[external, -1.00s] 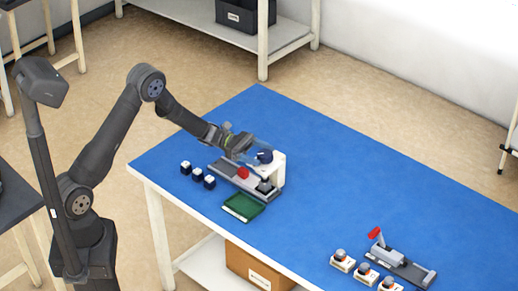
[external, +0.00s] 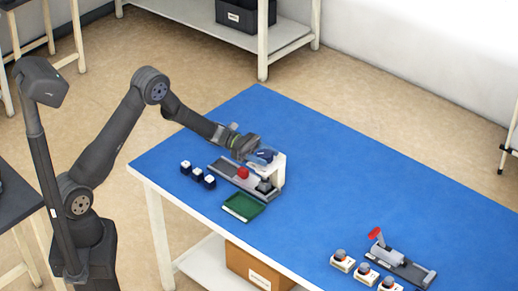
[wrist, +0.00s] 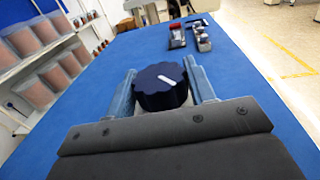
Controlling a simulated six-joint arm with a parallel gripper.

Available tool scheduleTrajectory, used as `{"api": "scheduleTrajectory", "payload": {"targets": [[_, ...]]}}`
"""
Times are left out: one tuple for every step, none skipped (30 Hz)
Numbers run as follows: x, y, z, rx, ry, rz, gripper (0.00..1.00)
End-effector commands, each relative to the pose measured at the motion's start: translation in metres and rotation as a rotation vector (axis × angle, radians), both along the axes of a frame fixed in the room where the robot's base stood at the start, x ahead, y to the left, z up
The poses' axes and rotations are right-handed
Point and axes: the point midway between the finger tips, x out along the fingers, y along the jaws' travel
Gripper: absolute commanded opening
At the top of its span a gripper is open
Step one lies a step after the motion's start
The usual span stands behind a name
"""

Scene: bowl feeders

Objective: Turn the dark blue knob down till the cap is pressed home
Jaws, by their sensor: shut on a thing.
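The dark blue knob (wrist: 160,86) has a ribbed edge and a white pointer mark on its top. In the wrist view it sits between the two fingers of my gripper (wrist: 163,84), which is shut on it. In the external view my gripper (external: 262,155) reaches the knob at the top of the white press frame (external: 279,172). The press stands at the end of a grey fixture (external: 228,169) with a red ball handle (external: 243,173). The cap under the press is too small and covered to make out.
Several dark blue blocks with white tops (external: 197,174) stand left of the fixture. A green tray (external: 242,207) lies in front. A second fixture with a red handle (external: 376,233) and several small white-based parts (external: 342,261) stand at the right. The blue table between is clear.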

Motion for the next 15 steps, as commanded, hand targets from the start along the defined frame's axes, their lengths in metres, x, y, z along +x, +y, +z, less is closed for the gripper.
{"api": "scheduleTrajectory", "payload": {"targets": [[0.0006,-0.001,-0.0002,-0.003,-0.002,-0.033,0.27],[0.0004,-0.001,-0.0004,-0.002,-0.001,-0.053,0.27],[0.0004,-0.0011,0.0002,-0.003,-0.002,-0.075,0.27],[0.0001,-0.0008,0.0001,-0.003,-0.002,-0.091,0.27],[0.0002,-0.0009,0.0001,-0.002,-0.002,-0.102,0.27],[0.0,-0.0008,0.0001,-0.001,0.0,-0.115,0.27],[-0.0002,-0.0005,0.0,0.0,0.0,-0.122,0.27],[-0.0003,-0.0002,-0.0001,0.0,0.0,-0.126,0.27],[-0.0004,-0.0002,-0.0001,0.001,-0.001,-0.129,0.27],[-0.0004,-0.0002,-0.0001,0.001,-0.001,-0.129,0.27],[-0.0005,-0.0001,0.0,0.001,-0.001,-0.129,0.27],[-0.0005,-0.0001,0.0,0.001,-0.001,-0.128,0.27],[-0.0005,-0.0001,0.0,0.001,-0.001,-0.128,0.27],[-0.0005,-0.0001,0.0,0.001,-0.001,-0.128,0.27],[-0.0005,-0.0001,0.0,0.001,-0.001,-0.128,0.27]]}}
